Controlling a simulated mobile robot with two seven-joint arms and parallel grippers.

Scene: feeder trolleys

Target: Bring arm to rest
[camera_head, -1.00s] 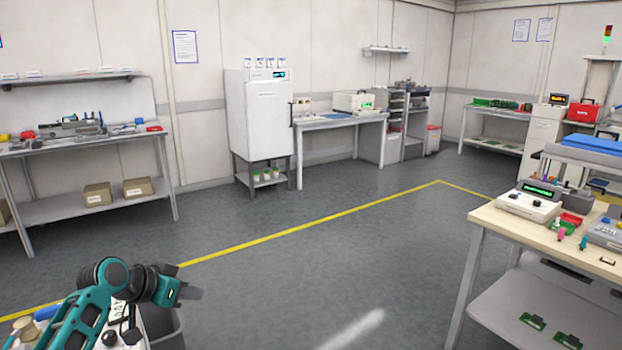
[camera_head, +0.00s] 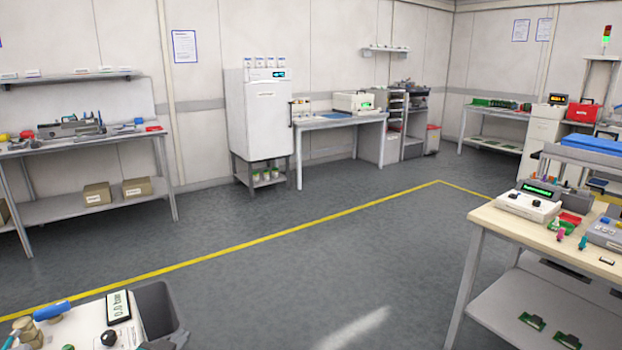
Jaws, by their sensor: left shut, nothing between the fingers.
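Neither of my grippers shows in the head view now, and no part of either arm can be made out. The lower left corner, where my left arm was, now shows a white device (camera_head: 88,322) with a small display, with a dark grey bin (camera_head: 160,308) beside it.
A blue-handled tool (camera_head: 52,311) and brass-coloured knobs lie by the device. A wooden-topped bench (camera_head: 492,215) with instruments stands at right. A shelf bench (camera_head: 90,205) and a white cabinet (camera_head: 262,115) stand at the back. Open grey floor (camera_head: 300,270) with a yellow line lies between.

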